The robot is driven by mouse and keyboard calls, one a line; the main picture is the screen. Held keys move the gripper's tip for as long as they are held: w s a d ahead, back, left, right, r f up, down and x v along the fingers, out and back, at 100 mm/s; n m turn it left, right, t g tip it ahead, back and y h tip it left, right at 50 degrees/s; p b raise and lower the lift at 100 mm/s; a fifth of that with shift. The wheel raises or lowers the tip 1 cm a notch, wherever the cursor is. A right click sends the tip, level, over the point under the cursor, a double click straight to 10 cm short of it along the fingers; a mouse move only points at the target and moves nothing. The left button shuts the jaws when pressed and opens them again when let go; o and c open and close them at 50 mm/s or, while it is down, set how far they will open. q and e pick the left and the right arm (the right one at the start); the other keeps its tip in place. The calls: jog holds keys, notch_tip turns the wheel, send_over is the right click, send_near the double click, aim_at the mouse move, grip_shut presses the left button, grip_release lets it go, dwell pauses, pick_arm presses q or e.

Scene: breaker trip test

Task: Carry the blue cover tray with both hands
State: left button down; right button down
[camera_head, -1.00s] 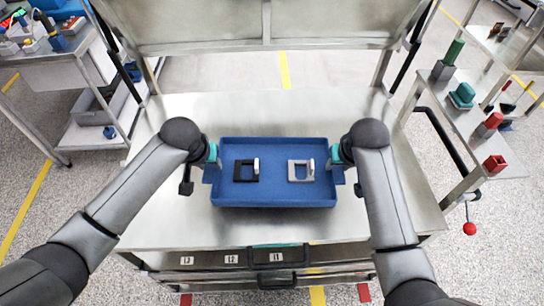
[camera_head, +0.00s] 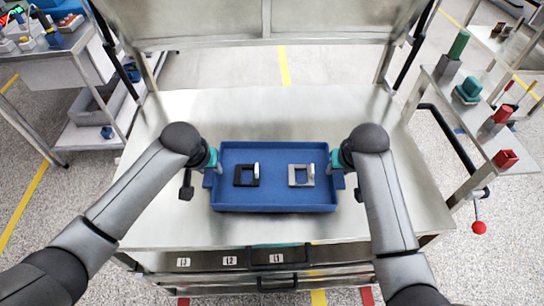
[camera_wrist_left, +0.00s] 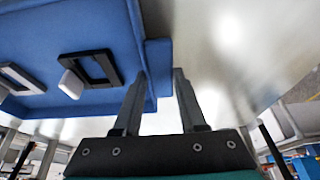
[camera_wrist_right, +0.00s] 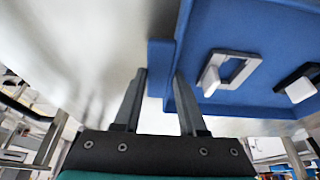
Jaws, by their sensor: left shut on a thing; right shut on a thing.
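The blue cover tray (camera_head: 274,199) is between my two grippers over the metal worktop in the head view. It holds a black square frame (camera_head: 247,175) at the left and a light grey one (camera_head: 301,175) at the right, each with a pale upright tab. My left gripper (camera_head: 215,167) is shut on the tray's left side tab, seen in the left wrist view (camera_wrist_left: 158,82). My right gripper (camera_head: 334,167) is shut on the right side tab, seen in the right wrist view (camera_wrist_right: 160,83). I cannot tell whether the tray touches the worktop.
The metal worktop (camera_head: 400,205) is clear around the tray, with a raised panel (camera_head: 270,25) behind it and labelled drawers (camera_head: 230,262) below. A side shelf (camera_head: 470,120) at the right holds green and red parts. A cart with bins (camera_head: 60,65) stands at the left.

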pick_arm(q)
jog(key=shift+f+b, duration=0.55)
jog(key=shift+f, duration=0.15)
pick_arm(e)
jog(key=shift+f, duration=0.7)
pick_arm(q)
jog(key=shift+c, duration=2.3)
grip_release()
jog(key=shift+r, duration=0.15)
pick_arm(e)
jog(key=shift+c, duration=2.3)
grip_release()
jog(key=shift+r, duration=0.1)
pick_arm(q)
jog(key=v, duration=1.2)
pick_arm(e)
jog(key=v, duration=1.2)
